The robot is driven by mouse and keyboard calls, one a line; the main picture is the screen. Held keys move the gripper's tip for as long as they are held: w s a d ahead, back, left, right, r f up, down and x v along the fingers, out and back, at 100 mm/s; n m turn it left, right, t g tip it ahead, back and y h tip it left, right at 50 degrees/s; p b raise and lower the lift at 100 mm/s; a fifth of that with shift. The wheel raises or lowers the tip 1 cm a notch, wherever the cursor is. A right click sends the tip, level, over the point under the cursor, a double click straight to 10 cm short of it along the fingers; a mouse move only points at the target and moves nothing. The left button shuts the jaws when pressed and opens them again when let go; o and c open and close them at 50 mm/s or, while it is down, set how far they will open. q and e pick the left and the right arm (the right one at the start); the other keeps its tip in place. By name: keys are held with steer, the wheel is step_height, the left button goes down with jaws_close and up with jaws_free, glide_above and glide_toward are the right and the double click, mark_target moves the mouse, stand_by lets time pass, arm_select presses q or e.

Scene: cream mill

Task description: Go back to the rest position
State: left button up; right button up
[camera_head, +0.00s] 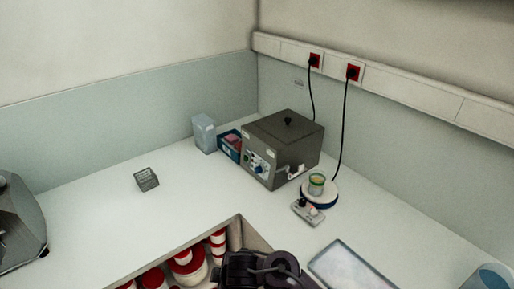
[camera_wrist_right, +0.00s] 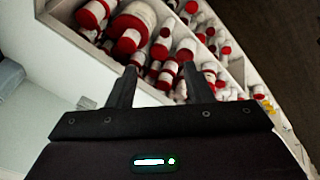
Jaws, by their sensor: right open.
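My right gripper (camera_wrist_right: 161,78) is open in the right wrist view, its two dark fingers spread apart with nothing held between them. Beyond the fingers are several white containers with red lids (camera_wrist_right: 130,30), standing in a white-walled compartment. In the head view, dark parts of my arm (camera_head: 262,270) show at the bottom middle, in front of the same compartment; the fingers cannot be made out there. My left gripper is in neither view.
A grey box-shaped apparatus (camera_head: 283,150) stands at the back corner. A beaker (camera_head: 317,184) sits on a round plate in front of it. A grey machine (camera_head: 18,222) is at the left edge.

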steer(key=s+d+r+m+h, duration=0.1)
steer(key=s+d+r+m, duration=0.3)
steer(key=d, duration=0.5)
steer(key=s+d+r+m+h, duration=0.1)
steer(key=s+d+m, duration=0.45)
steer(key=d, duration=0.45)
steer(key=s+d+r+m+h, duration=0.2)
steer(key=s+d+r+m, duration=0.15)
steer(key=d+m, duration=0.4)
steer(key=s+d+f+n+g+b, duration=0.15)
steer(key=f+b, duration=0.25)
steer(key=f, duration=1.7)
steer(key=s+f+n+b, duration=0.15)
steer(key=f+b, duration=0.35)
steer(key=f, duration=1.5)
arm_select(q)
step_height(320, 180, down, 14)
steer(key=b, duration=0.5)
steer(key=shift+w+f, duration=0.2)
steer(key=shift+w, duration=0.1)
arm_select(e)
steer(key=s+d+f, duration=0.2)
steer(key=s+f, duration=0.7)
steer(key=f, duration=0.2)
steer(key=s+d+f+g, duration=0.1)
steer(key=s+f, duration=0.9)
steer(key=f, duration=0.1)
steer(key=shift+s+d+f+m, duration=0.15)
steer(key=shift+d+f+m, duration=0.15)
steer(key=shift+d+m, duration=0.1)
